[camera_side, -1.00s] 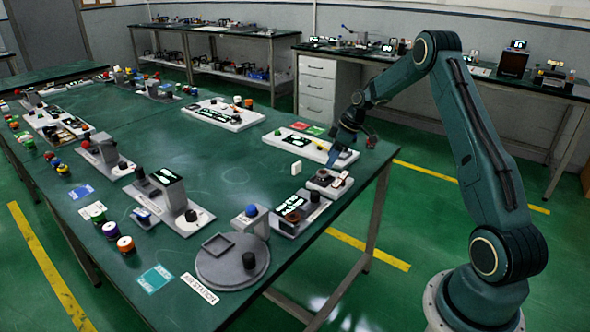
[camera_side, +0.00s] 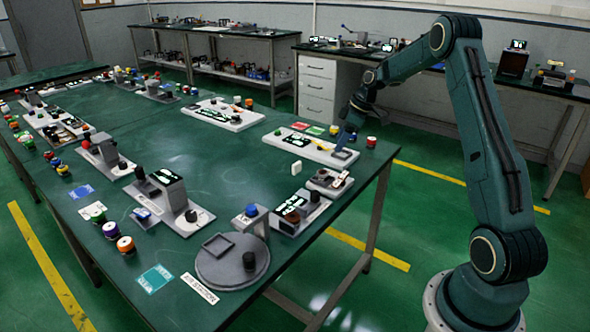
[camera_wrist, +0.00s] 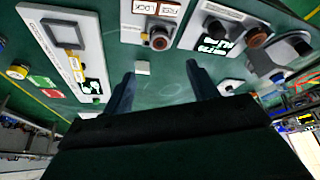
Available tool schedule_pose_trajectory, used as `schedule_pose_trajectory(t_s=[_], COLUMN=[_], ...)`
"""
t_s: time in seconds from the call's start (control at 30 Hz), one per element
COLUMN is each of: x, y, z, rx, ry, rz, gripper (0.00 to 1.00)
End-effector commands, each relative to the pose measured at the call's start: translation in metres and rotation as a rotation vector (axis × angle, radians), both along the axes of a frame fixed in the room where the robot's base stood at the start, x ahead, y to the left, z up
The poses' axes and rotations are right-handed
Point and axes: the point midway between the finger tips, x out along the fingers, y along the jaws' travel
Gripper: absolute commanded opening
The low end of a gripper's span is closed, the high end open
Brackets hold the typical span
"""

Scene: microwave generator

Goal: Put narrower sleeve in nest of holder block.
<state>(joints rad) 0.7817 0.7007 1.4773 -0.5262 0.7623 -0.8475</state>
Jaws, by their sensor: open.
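My gripper (camera_side: 345,140) hangs over the far right part of the green table, beside a white panel. In the wrist view its two dark fingers are spread with nothing between them (camera_wrist: 161,82). A small white block (camera_side: 296,167) stands alone on the table; it also shows beyond the fingers in the wrist view (camera_wrist: 142,67). A dark cylinder (camera_wrist: 215,30) and a brown ring-shaped piece (camera_wrist: 258,37) stand on a grey panel. A dark cylinder (camera_side: 249,260) stands on the round grey plate. I cannot tell which piece is the narrower sleeve or which is the holder block.
The white panel (camera_side: 282,143) carries displays and a square frame. A grey unit with a brown knob (camera_side: 325,176) and the round plate (camera_side: 217,272) with a square tray stand nearer the front. The table's middle is clear.

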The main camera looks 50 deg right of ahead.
Motion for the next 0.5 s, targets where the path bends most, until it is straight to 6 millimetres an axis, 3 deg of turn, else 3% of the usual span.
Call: schedule_pose_trajectory(t_s=[0.27,0.5], x=[0.001,-0.001], y=[0.005,0.038], z=[0.005,0.038], rx=[-0.002,-0.017], ry=[0.001,0.009], rz=[-0.003,-0.027], gripper=[0.59,0.59])
